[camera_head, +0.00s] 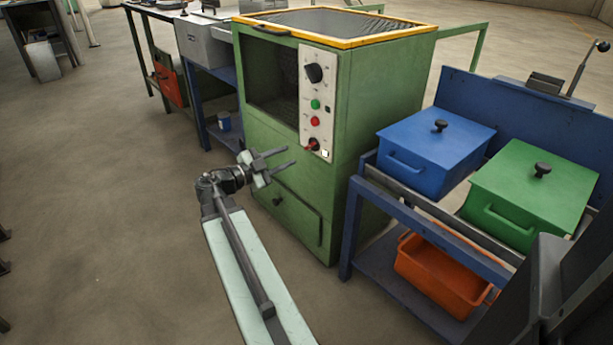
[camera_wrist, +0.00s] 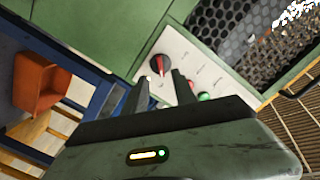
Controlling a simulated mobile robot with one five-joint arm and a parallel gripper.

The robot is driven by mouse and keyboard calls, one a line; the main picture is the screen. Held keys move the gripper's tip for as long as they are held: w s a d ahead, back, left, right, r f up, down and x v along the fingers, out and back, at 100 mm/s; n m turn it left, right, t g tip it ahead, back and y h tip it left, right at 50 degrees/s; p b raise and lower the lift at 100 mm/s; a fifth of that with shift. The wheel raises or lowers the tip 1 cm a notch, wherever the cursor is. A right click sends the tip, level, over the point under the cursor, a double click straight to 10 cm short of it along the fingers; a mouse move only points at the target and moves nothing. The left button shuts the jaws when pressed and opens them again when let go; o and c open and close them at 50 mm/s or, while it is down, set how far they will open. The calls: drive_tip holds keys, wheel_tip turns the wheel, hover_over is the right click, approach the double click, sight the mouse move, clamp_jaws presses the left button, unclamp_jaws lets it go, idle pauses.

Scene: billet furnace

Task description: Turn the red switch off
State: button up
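The red switch (camera_head: 312,145) is at the bottom of the pale control panel (camera_head: 328,95) on the green furnace's front. In the wrist view the red switch (camera_wrist: 159,64) shows as a red lever on a dark round base. My gripper (camera_head: 285,157) is open and empty, left of the panel and a little below the switch in the head view, apart from it. In the wrist view the fingers of my gripper (camera_wrist: 160,76) point towards the switch, one tip to each side in the picture. Whether the switch is on or off is not clear.
A red button (camera_head: 315,121), a green button (camera_head: 315,104) and a black knob (camera_head: 314,72) sit above the switch. The furnace (camera_head: 380,100) has a drawer below. A blue rack (camera_head: 362,215) with a blue box (camera_head: 435,155) and a green box (camera_head: 530,190) stands right.

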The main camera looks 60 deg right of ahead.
sight(308, 147)
drive_tip(key=shift+m, duration=0.3)
drive_tip(key=x, duration=0.8)
drive_tip(key=shift+s+d, duration=0.2)
drive_tip(key=shift+s, duration=0.05)
clamp_jaws()
